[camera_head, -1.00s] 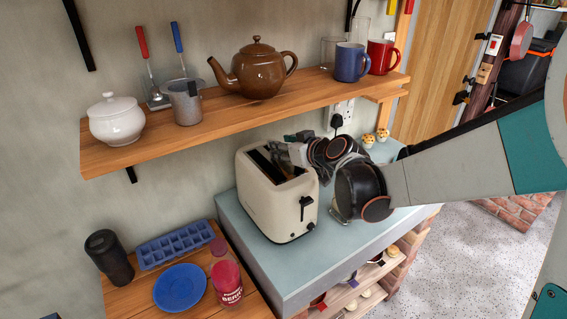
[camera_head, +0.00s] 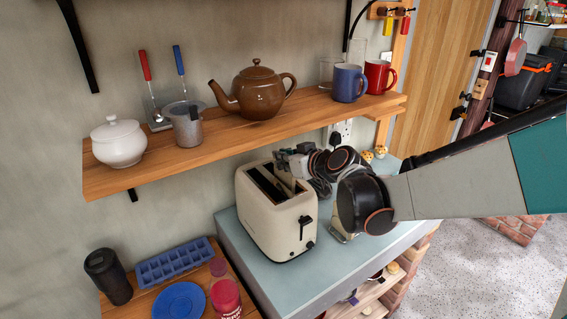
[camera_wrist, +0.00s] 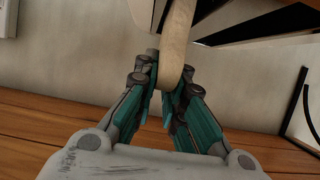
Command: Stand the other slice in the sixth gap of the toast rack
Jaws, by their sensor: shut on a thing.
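My gripper (camera_head: 288,165) is over the slots of the cream toaster (camera_head: 270,222), low and close to its top. In the wrist view my gripper (camera_wrist: 165,92) is shut on a pale slice (camera_wrist: 178,45), seen edge-on between the fingers. In the head view the slice is mostly hidden by the fingers, and I cannot tell whether its lower end is still inside a slot. A bit of pale metal (camera_head: 343,237) shows under my wrist, right of the toaster. It may be the toast rack; its gaps are hidden behind my arm.
A wooden shelf (camera_head: 215,152) with a brown teapot (camera_head: 260,94), mugs and a white pot hangs above and behind my gripper. A blue plate (camera_head: 180,301), an ice tray (camera_head: 174,262) and a red jar (camera_head: 226,297) stand lower left. The blue-grey counter (camera_head: 310,275) is clear in front.

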